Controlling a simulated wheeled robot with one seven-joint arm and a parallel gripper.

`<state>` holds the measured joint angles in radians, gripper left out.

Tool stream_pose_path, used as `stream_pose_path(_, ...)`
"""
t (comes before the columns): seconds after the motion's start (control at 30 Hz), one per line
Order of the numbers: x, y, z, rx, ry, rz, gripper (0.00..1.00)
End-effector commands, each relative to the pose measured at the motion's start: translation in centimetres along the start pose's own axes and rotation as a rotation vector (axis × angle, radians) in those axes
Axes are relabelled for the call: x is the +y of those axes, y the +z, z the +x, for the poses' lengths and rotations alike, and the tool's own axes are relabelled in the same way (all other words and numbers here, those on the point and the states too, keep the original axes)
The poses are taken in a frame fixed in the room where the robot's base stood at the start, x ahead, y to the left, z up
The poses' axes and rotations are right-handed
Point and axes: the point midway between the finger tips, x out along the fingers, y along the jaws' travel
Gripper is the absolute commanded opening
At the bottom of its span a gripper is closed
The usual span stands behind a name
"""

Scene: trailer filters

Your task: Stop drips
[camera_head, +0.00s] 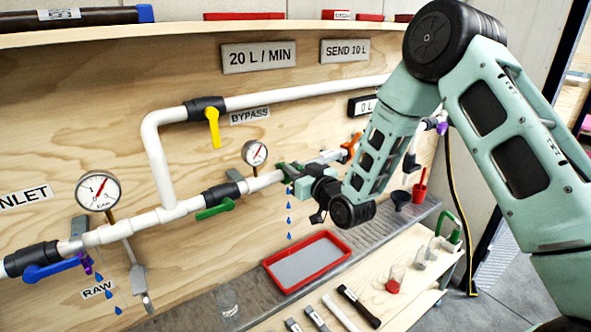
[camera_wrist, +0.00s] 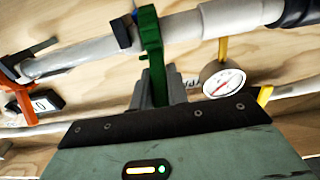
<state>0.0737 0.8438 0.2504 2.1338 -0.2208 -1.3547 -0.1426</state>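Blue drips (camera_head: 289,205) fall from the pipe just beside my gripper. More blue drips (camera_head: 110,290) fall at the far left, below a small purple piece (camera_head: 86,263) by the blue-handled inlet valve (camera_head: 52,268). My gripper (camera_head: 293,176) is at the middle of the pipe, right of the second gauge. In the wrist view its grey fingers (camera_wrist: 158,88) close on either side of an upright green part (camera_wrist: 151,45), which reaches up to the white pipe (camera_wrist: 105,55). The exact contact is partly hidden. This green part also shows in the head view (camera_head: 284,172).
A yellow-handled bypass valve (camera_head: 213,125), a green-handled valve (camera_head: 215,210) and gauges (camera_head: 98,190) (camera_head: 255,153) stand along the pipes. Below are a red tray (camera_head: 308,262), a clear glass (camera_head: 227,300), a red cup (camera_head: 395,280) and a bench with tools (camera_head: 358,306).

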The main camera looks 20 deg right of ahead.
Motion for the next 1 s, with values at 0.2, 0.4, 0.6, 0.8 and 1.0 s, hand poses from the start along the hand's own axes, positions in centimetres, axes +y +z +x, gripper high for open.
stream_pose_path(0.2, 0.0, -1.0, 0.4, -0.083, 0.0, -0.002, 0.0)
stream_pose_path(0.4, 0.0, -1.8, 1.2, -0.235, 0.0, -0.003, 0.0)
stream_pose_path(0.6, -0.1, -2.3, 2.0, -0.377, -0.001, -0.002, 0.0)
stream_pose_path(0.8, 0.0, -2.3, 2.5, -0.473, 0.001, 0.0, 0.0)
stream_pose_path(1.0, 0.0, -2.1, 2.5, -0.495, 0.001, 0.0, 0.0)
